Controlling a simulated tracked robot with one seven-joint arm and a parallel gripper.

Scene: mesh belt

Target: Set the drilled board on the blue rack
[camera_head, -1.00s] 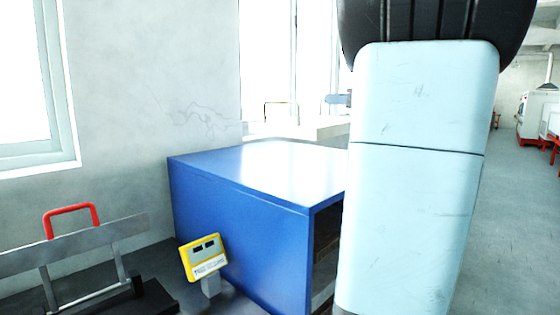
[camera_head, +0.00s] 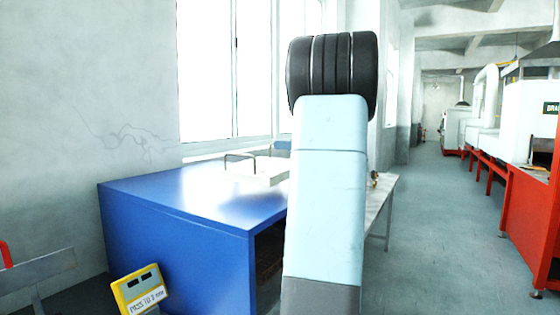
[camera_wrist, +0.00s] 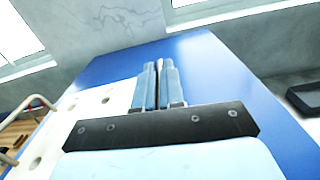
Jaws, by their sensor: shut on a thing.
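The drilled board is a pale slab with round holes and wire handles (camera_wrist: 112,100), at the left of the wrist view. In the head view my gripper (camera_head: 281,148) is mostly hidden by my arm.
A yellow gauge sign (camera_head: 140,290) stands before the rack at lower left. A pale table (camera_head: 385,188) with a small brass-coloured item extends beyond the rack. Red-framed machines (camera_head: 530,220) line the right side, with open grey floor (camera_head: 435,220) between.

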